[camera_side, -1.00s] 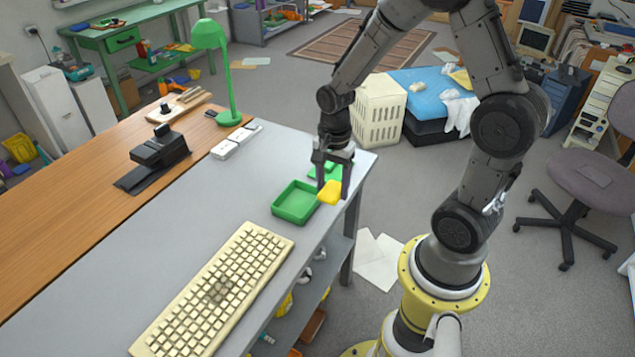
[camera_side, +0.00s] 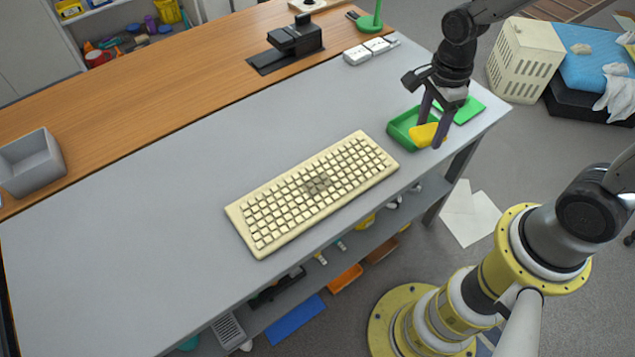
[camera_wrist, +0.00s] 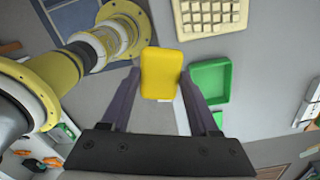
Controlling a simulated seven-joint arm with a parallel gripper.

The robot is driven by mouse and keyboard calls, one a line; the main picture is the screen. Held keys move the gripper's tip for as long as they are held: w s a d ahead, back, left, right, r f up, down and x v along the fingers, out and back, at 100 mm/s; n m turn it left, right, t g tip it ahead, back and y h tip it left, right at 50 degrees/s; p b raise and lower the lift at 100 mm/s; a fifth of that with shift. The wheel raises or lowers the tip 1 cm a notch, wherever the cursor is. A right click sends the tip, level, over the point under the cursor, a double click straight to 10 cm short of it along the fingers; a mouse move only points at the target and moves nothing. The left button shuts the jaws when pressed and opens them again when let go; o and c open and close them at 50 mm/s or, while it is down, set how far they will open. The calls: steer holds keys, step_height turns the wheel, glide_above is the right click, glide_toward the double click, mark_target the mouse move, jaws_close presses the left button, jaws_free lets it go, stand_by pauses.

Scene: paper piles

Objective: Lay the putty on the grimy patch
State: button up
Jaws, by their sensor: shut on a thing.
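The putty (camera_side: 423,136) is a yellow block with rounded edges. My gripper (camera_side: 434,126) is shut on it and holds it beside the green tray, overlapping the tray's right front edge in the side view. In the wrist view the putty (camera_wrist: 161,74) sits between the two fingers of my gripper (camera_wrist: 163,80). The grimy patch (camera_side: 317,183) is a dark grey smudge on the keys of the cream keyboard (camera_side: 270,226), left of my gripper. Part of the keyboard (camera_wrist: 211,14) shows at the top of the wrist view, without the patch.
The green tray (camera_side: 391,132) looks empty and stands near the grey desk's (camera_side: 130,240) right end, with its flat green lid (camera_side: 468,109) behind. White switches (camera_side: 368,49) and a black tape dispenser (camera_side: 292,47) stand farther back. The desk between tray and keyboard is clear.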

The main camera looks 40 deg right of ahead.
steer(key=s+a+n, duration=0.1)
steer(key=a+n, duration=0.3)
steer(key=a, duration=1)
glide_above(317, 185)
step_height(317, 185, down, 9)
steer(key=shift+s+r, duration=0.1)
steer(key=shift+f, duration=1.7)
steer(key=shift+f, duration=0.2)
steer(key=o, duration=1.4)
steer(key=shift+r, duration=0.15)
